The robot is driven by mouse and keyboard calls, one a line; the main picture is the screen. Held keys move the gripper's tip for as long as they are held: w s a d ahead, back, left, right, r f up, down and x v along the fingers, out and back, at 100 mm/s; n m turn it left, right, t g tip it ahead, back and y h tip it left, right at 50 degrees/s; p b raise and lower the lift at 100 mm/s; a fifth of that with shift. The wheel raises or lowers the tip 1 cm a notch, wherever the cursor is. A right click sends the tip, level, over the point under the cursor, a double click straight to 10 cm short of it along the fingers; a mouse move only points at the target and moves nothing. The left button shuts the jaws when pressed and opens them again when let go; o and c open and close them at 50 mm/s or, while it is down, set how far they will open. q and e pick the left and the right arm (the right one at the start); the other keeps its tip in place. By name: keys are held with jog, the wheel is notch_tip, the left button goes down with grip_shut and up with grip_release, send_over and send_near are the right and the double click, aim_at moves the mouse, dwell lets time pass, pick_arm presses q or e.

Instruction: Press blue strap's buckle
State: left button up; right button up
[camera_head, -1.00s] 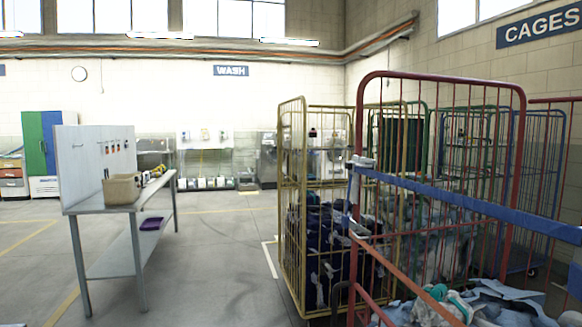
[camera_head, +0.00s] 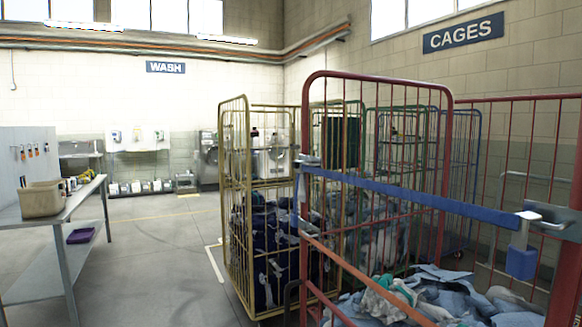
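The blue strap (camera_head: 410,195) runs across the front of the red cage (camera_head: 376,77), sloping slightly down to the right. Its left end meets the cage's left upright at a small metal fitting (camera_head: 307,161). At its right end is a grey metal buckle (camera_head: 546,213), close to the cage's right upright. A short blue strap end (camera_head: 521,263) hangs below the buckle. I cannot tell how the buckle is latched. Neither of my grippers is in view.
An orange strap (camera_head: 350,271) crosses lower on the red cage, which holds pale blue cloth (camera_head: 440,290). A yellow cage (camera_head: 232,200) of dark bags stands left of it. A metal table (camera_head: 40,218) with a beige bin (camera_head: 41,199) is far left. Open floor lies between.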

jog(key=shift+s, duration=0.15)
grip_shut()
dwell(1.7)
